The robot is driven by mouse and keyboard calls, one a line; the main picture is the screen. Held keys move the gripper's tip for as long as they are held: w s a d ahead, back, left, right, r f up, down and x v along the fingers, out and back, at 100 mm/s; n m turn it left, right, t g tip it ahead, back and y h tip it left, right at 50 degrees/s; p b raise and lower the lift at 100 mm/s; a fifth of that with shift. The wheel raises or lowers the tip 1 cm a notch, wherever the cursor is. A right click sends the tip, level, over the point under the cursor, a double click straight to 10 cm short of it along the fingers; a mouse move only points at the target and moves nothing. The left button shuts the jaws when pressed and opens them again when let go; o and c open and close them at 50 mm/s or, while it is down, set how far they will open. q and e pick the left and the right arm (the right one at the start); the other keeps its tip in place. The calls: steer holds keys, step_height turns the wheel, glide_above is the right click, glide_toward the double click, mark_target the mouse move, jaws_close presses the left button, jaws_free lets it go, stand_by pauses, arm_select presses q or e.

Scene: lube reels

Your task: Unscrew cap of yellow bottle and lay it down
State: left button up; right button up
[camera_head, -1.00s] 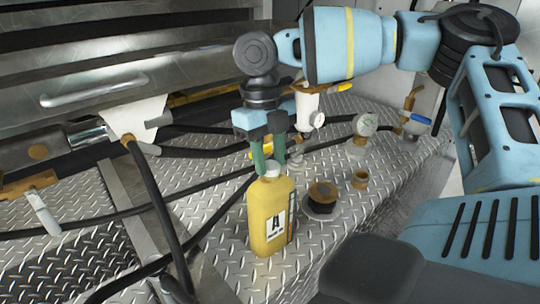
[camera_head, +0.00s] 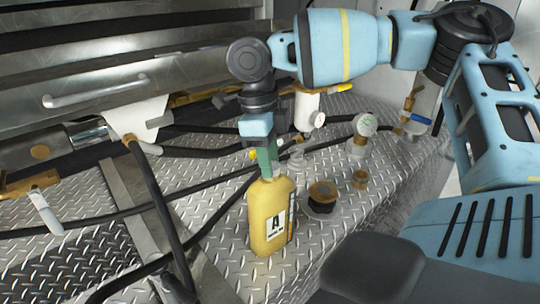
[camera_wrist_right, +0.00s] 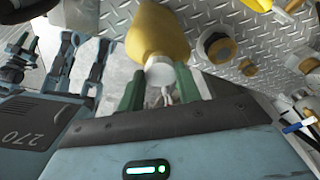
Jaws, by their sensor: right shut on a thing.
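The yellow bottle (camera_head: 268,222) with a black "A" label stands upright on the diamond-plate deck. My right gripper (camera_head: 267,170) points down over its top, shut on the white cap (camera_wrist_right: 160,74). In the right wrist view the cap sits between the green fingers, against the yellow bottle neck (camera_wrist_right: 158,35). I cannot tell how tightly it is screwed. In the head view the fingers hide the cap. My left gripper is outside the head view; parts with green pads at the left of the wrist view may be it, but its state is unclear.
A dark reservoir cap with a brass top (camera_head: 322,197) and a brass fitting (camera_head: 360,180) stand right of the bottle. Black hoses cross the deck at left. Bare deck lies in front of the bottle.

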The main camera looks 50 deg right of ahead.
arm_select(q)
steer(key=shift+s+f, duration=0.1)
arm_select(e)
steer(key=shift+s+f, duration=0.15)
steer(key=shift+f, duration=0.25)
steer(key=o, duration=0.7)
steer(key=shift+c, duration=0.2)
steer(key=o, duration=0.7)
steer(key=shift+r, duration=0.25)
steer(key=shift+r+p, duration=0.5)
steer(key=shift+r, duration=1.1)
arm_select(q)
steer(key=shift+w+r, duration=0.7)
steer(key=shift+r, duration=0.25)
arm_select(e)
steer(key=shift+r, duration=0.95)
